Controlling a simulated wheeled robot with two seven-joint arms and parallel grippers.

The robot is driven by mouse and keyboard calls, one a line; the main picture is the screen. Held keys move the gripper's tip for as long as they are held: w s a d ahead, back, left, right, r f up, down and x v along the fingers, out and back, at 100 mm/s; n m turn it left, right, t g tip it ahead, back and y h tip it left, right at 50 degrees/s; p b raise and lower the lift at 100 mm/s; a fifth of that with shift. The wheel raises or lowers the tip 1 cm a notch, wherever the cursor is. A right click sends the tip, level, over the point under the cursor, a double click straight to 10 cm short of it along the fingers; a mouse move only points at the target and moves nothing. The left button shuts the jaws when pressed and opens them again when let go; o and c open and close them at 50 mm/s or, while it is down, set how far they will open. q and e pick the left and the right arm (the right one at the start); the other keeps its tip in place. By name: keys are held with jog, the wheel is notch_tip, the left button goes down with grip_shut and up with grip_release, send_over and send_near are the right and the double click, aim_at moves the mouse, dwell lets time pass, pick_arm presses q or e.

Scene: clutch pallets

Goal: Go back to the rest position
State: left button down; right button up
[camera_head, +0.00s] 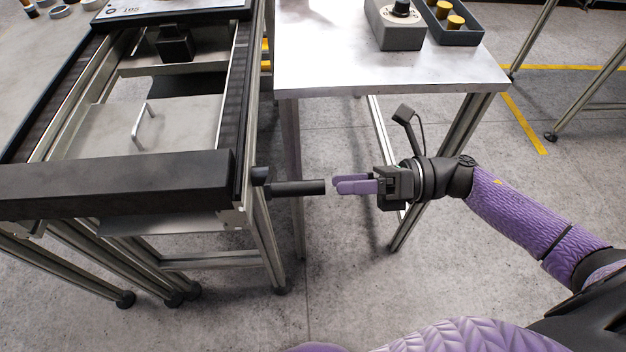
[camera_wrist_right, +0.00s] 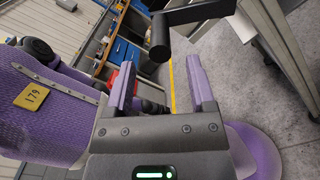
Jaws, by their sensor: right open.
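My right gripper (camera_head: 337,185) has purple fingers and points left in the head view, close to the free end of a black bar handle (camera_head: 298,188). The handle sticks out from the right side of the conveyor frame. In the right wrist view the gripper (camera_wrist_right: 156,82) shows its two fingers spread, with nothing between them. The black handle (camera_wrist_right: 160,38) is just beyond the fingertips there, and I see no grip on it. My left gripper is not in view.
The conveyor frame (camera_head: 115,190) with a pallet plate (camera_head: 165,125) stands at the left. A metal table (camera_head: 330,65) at the top holds a grey box (camera_head: 398,28) and a dark tray (camera_head: 455,35) with yellow parts. Table legs stand behind my right gripper. The floor at lower middle is clear.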

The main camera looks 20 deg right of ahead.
jog(key=v, duration=0.3)
